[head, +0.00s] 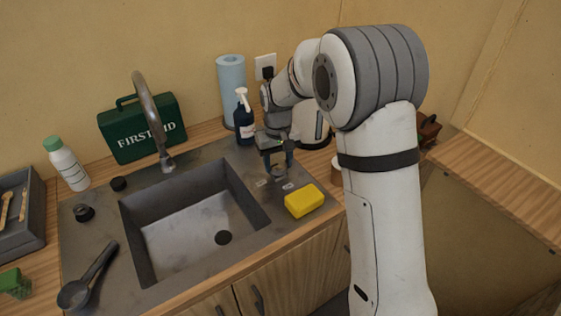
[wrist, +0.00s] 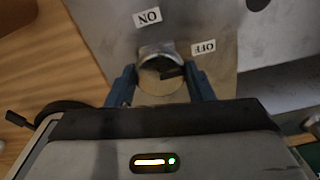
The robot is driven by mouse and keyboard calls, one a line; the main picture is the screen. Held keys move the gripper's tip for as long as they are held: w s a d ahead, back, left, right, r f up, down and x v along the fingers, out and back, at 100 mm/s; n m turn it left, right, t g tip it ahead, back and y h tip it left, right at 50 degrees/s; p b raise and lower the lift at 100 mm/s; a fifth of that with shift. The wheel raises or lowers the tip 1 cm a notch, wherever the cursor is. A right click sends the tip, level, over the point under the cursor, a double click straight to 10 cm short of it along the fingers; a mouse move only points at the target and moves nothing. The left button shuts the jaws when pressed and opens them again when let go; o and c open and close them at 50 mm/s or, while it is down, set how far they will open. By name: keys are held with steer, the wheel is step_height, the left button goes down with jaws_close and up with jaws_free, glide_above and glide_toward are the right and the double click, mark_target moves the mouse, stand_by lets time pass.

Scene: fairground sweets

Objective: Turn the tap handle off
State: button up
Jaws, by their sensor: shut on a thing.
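The tap handle (wrist: 158,62) is a round grey metal knob on the sink's steel top, seen between my fingers in the wrist view. My gripper (wrist: 160,71) is shut on it, with a blue finger at each side. A small ON label (wrist: 147,16) lies beyond the knob, and an OFF label (wrist: 203,47) lies to its right. A dark part on the knob's right side is close to the OFF label; I cannot tell exactly where the handle points. In the head view my gripper (head: 276,166) reaches down at the right of the sink (head: 190,250). No water shows under the spout (head: 150,110).
A yellow sponge (head: 305,201) lies just in front of my gripper. A green first aid box (head: 130,135), white bottle (head: 66,165) and black ladle (head: 75,293) are at the left.

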mark_target(278, 163)
steer(key=o, duration=1)
steer(key=shift+r, duration=0.1)
step_height(278, 163, up, 7)
steer(key=shift+w+b, duration=0.1)
steer(key=shift+b, duration=0.25)
steer(key=shift+r, duration=0.35)
